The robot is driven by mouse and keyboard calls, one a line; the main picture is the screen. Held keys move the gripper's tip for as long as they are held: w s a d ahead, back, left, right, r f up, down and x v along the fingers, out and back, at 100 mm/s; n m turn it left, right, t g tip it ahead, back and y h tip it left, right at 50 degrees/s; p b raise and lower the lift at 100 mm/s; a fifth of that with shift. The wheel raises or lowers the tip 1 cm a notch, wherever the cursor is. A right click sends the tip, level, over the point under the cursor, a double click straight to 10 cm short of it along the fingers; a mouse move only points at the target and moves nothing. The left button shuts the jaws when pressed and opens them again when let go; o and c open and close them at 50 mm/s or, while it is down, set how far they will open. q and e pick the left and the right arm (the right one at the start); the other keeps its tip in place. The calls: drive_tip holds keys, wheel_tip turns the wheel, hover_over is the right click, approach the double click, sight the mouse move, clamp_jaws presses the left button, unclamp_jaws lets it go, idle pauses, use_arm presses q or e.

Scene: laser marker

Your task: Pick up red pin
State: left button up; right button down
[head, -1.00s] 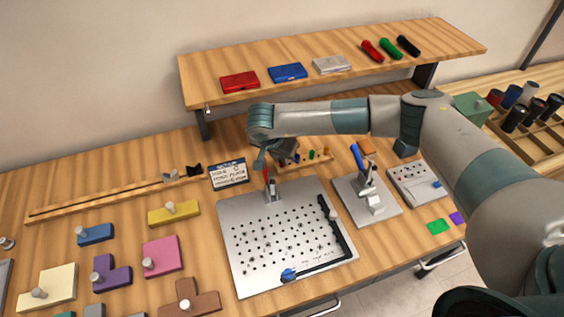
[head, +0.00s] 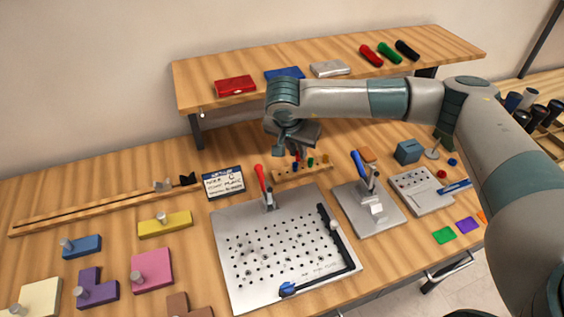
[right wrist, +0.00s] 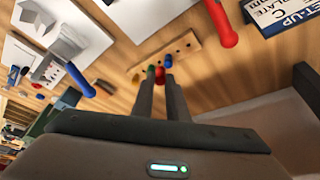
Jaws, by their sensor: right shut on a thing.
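The red pin (right wrist: 159,72) shows between the two fingertips of my right gripper (right wrist: 160,80) in the right wrist view, and the gripper is shut on it. In the head view my right gripper (head: 297,152) is over the small wooden pin rack (head: 284,175), which also shows in the wrist view (right wrist: 195,43). A green pin (head: 310,161), a yellow pin (head: 325,159) and a blue pin stand close beside it. Whether the red pin is still seated in its hole is hard to tell. My left gripper is out of view.
A red-handled clamp (head: 260,178) on the perforated metal plate (head: 230,215) stands left of the rack. A blue-handled clamp fixture (head: 358,165) stands to the right. A set-up sign (head: 223,183) is at the left, and the shelf (head: 190,80) rises behind.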

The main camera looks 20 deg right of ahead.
drive_tip(key=s+d+r+b, duration=0.2)
drive_tip(key=s+d+r, duration=0.1)
drive_tip(key=d, duration=0.2)
drive_tip(key=shift+d+r, duration=0.3)
drive_tip(key=shift+r, duration=0.1)
idle(0.9)
